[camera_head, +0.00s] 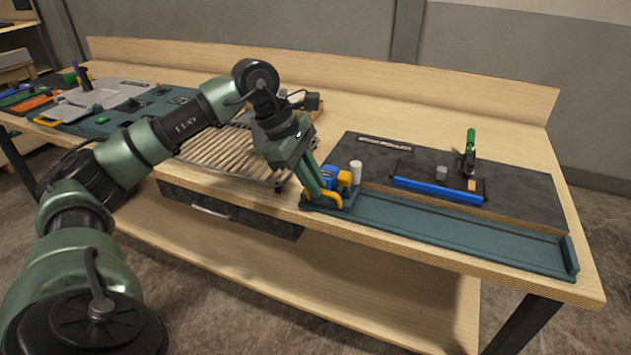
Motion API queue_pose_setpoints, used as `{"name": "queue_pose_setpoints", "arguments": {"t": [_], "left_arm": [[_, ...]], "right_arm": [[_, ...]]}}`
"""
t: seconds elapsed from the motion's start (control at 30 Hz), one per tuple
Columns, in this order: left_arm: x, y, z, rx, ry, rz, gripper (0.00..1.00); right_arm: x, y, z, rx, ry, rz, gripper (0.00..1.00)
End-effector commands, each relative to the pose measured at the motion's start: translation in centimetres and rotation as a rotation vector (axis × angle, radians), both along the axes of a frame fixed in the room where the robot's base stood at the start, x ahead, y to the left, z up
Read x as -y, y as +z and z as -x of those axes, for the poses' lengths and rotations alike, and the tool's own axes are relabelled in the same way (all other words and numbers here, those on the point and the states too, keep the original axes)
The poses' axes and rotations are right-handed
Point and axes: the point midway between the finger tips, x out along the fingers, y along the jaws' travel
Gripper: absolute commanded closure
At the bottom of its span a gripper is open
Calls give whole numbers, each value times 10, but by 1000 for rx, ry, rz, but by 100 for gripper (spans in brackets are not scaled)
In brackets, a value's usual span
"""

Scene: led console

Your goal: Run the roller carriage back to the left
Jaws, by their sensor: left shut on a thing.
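The roller carriage (345,180), a small blue and yellow block, sits at the left end of a long dark teal track (455,232). The track runs along the table's front edge to an upright end stop (570,255) on the right. My left gripper (328,197) reaches down onto the carriage from the upper left and is shut on its yellow part. The fingers hide some of the carriage's left side. A pale upright cylinder (356,172) stands at the carriage's right rear. My right gripper is not in view.
Behind the track lies a dark panel (520,195) with a blue bar (438,190) and a green-handled clamp (470,150). A slatted rack (225,158) lies left of the carriage. The track right of the carriage is clear. A drawer (230,208) hangs under the tabletop.

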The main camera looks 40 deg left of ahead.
Motion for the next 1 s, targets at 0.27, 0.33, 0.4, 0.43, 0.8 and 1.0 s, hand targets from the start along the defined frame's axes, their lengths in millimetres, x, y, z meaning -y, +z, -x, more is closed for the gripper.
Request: {"name": "queue_pose_setpoints", "arguments": {"t": [0.27,0.33,0.4,0.43,0.8,1.0], "left_arm": [[-3,1,0,1,5,-6,66],[-2,1,0,1,5,-6,66],[-2,1,0,1,4,-5,66],[-3,2,0,2,4,-5,66],[-21,50,15,5,7,-4,66],[-28,69,21,3,7,-5,66]], "right_arm": [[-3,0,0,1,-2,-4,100],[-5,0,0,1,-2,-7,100],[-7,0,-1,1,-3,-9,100],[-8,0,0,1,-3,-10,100],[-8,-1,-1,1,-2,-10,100],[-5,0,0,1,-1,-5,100]]}}
